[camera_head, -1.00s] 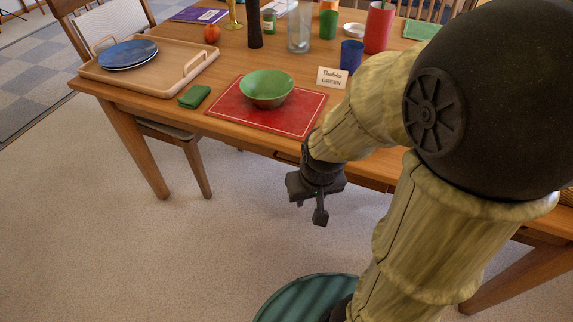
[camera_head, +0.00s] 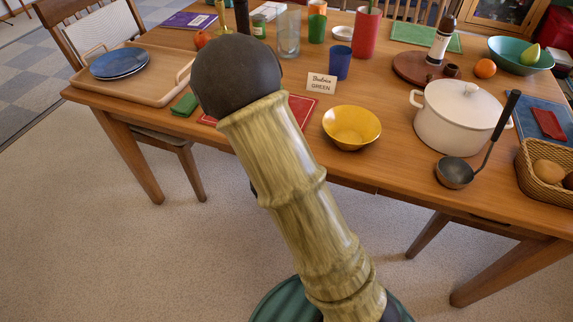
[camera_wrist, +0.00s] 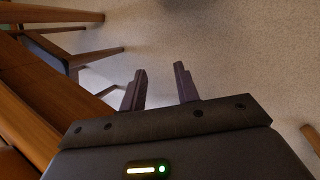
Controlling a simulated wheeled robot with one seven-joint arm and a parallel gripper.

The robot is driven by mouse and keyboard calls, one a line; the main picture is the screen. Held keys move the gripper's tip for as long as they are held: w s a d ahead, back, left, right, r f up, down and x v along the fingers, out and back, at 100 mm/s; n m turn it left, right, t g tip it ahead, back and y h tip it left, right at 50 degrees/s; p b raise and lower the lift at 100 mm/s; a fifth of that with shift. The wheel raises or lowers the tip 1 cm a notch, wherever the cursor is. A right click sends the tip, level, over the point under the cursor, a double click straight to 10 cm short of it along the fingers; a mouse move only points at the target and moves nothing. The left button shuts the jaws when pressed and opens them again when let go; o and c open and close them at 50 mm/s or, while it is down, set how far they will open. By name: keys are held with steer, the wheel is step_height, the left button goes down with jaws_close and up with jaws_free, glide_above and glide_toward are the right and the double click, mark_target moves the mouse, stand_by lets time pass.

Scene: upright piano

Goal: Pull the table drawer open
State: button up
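The wooden table (camera_head: 393,133) stands ahead of me in the head view. Its drawer front and handle cannot be made out now; my arm covers the middle of the front edge. In the wrist view, the table's wooden side (camera_wrist: 32,103) runs along the left. My gripper (camera_wrist: 160,87) is open there, its two dark fingers apart with nothing between them. They point over carpet, to the right of the wood and not visibly touching it. In the head view my gripper is hidden behind my arm.
A yellow bowl (camera_head: 351,127), a white pot (camera_head: 455,118), a ladle (camera_head: 454,173) and a bread basket (camera_head: 532,185) stand near the front edge. A wooden tray (camera_head: 150,90) is at left. Table legs (camera_head: 132,155) and a chair (camera_head: 98,32) border the open carpet (camera_head: 100,240).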

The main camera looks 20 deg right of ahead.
steer(key=w+a+t+h+p, duration=0.2)
steer(key=w+a+t+h, duration=0.1)
steer(key=a+h, duration=0.4)
steer(key=w+a+t+h+p, duration=0.2)
steer(key=w+a+t+h, duration=0.1)
steer(key=a+h, duration=0.4)
steer(key=shift+w+a+f+n+h+p, duration=0.2)
steer(key=shift+w+a+n+h+p, duration=0.15)
steer(key=shift+h, duration=0.45)
steer(key=shift+d, duration=0.2)
steer(key=d, duration=0.5)
steer(key=w+d+r, duration=0.1)
steer(key=d, duration=0.5)
steer(key=w+d+r, duration=0.1)
steer(key=d, duration=0.5)
steer(key=shift+w+r+p, duration=0.15)
steer(key=shift+w+p, duration=0.05)
steer(key=shift+p, duration=0.1)
jaws_close()
